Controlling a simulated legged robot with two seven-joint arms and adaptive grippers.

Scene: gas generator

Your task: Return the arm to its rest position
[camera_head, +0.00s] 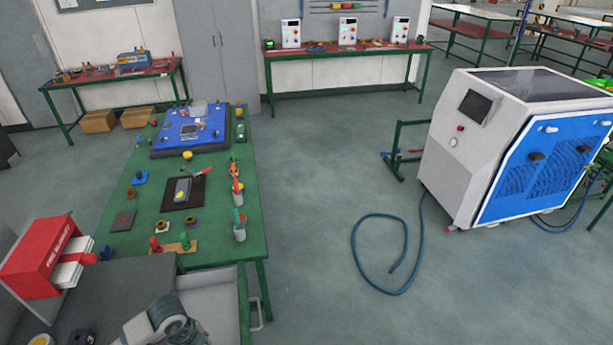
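Neither of my grippers shows in the head view, and I cannot make out either arm. The white and blue machine cabinet (447,135), which may be the gas generator, stands on the floor at the right. It has a dark screen (476,105) on its front. A blue-green hose (354,250) lies in a loop on the floor to the left of the cabinet.
A green table (222,255) at the left bears a blue panel (215,137), a dark plate and several small parts. A red box (38,262) and a grey surface (120,285) fill the lower left. Benches line the back. The middle floor is mostly clear.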

